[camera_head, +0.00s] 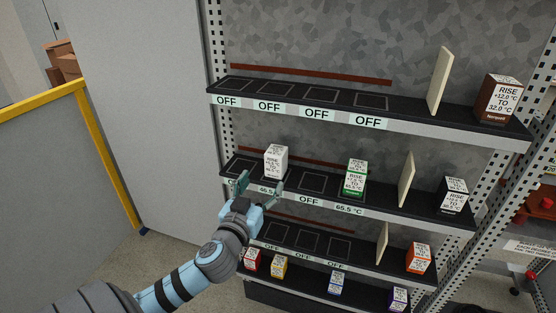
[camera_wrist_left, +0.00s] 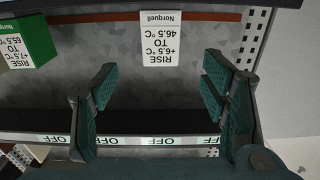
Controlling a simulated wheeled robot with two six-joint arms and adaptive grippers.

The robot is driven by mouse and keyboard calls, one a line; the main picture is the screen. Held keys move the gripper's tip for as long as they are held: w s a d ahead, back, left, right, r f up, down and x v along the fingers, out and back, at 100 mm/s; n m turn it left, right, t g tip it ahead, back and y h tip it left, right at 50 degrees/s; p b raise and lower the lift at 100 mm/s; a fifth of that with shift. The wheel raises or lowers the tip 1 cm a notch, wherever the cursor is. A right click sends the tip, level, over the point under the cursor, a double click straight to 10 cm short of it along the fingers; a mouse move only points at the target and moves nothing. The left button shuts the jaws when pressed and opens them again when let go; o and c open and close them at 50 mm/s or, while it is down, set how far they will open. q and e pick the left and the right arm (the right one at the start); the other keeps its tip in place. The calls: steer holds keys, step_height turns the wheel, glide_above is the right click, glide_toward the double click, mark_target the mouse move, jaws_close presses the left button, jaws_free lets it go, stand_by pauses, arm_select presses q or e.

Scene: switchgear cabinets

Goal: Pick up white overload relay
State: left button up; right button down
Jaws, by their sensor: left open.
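The white overload relay (camera_head: 276,161) is a small white box with printed text, standing on the middle shelf near its left end. In the left wrist view the white relay (camera_wrist_left: 162,40) appears upside down, ahead of and between the fingers, apart from both. My left gripper (camera_head: 259,187) is just in front of and below the relay, with its fingers spread. In the left wrist view my left gripper (camera_wrist_left: 160,85) is open and empty. My right gripper is in neither view.
A green-and-white box (camera_head: 356,177) stands farther right on the middle shelf, before a cream divider (camera_head: 406,179) and a black box (camera_head: 453,195). The upper shelf edge (camera_head: 300,112) overhangs. Red (camera_head: 251,259) and yellow (camera_head: 279,266) boxes stand low. A yellow-framed barrier (camera_head: 108,160) is left.

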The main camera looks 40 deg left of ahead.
mark_target(273, 165)
arm_select(q)
steer(key=p+x, duration=0.1)
steer(key=x, duration=1)
steer(key=shift+w+a+f+p, duration=0.1)
steer(key=shift+w+a+p, duration=0.05)
steer(key=shift+w+p, duration=0.2)
steer(key=shift+w+a+f, duration=0.1)
steer(key=shift+w+f, duration=0.1)
steer(key=shift+w, duration=0.15)
steer(key=shift+r, duration=0.1)
steer(key=c, duration=1.4)
